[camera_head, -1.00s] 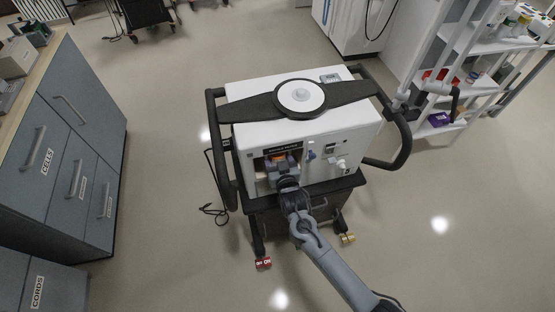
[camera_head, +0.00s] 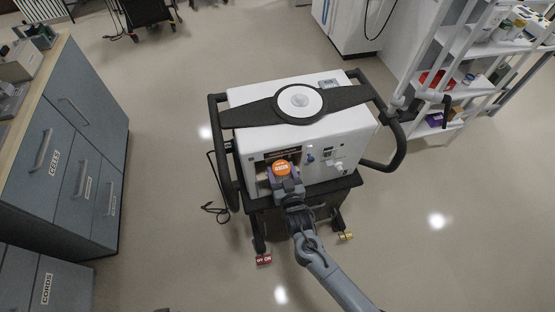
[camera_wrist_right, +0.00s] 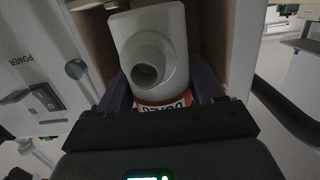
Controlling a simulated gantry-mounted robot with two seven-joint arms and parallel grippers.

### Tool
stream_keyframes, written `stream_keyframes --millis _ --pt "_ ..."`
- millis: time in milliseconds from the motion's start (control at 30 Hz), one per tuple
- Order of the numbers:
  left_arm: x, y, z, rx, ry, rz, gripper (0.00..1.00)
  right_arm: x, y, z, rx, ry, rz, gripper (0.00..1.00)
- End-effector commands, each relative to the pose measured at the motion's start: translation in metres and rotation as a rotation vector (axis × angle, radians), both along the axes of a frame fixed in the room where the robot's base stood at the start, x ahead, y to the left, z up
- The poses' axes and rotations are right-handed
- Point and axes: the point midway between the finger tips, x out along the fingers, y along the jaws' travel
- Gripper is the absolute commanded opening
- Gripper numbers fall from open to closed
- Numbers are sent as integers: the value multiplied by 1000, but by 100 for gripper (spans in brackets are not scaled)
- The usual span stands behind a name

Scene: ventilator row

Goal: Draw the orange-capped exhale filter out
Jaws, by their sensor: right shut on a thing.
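The exhale filter's orange cap (camera_head: 282,168) shows at the front of the white ventilator (camera_head: 300,115), at the mouth of its bay. My right gripper (camera_head: 285,181) is shut on the filter. In the right wrist view, the gripper's two purple fingers (camera_wrist_right: 162,90) stand on either side of the filter. There the filter's pale body (camera_wrist_right: 163,30), with a round port, stands before the tan-walled bay, and an orange band with printed letters shows below it. I cannot tell whether the body is fully clear of the bay. My left gripper is not in view.
The ventilator stands on a dark wheeled cart with black side handles. A red tag (camera_head: 264,259) and a yellow tag (camera_head: 346,236) are at its feet. Grey drawers (camera_head: 75,150) stand left, white shelves (camera_head: 450,75) right. Open floor lies around the cart.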

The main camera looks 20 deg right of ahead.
Motion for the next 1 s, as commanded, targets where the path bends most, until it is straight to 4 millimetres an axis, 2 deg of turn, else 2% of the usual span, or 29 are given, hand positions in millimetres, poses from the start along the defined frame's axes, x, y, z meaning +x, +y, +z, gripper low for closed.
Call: stream_keyframes --millis 700,1000 --pt "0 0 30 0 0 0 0 -52 4 -2 0 9 0 37" --pt "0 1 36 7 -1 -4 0 -66 5 -3 0 8 0 37"
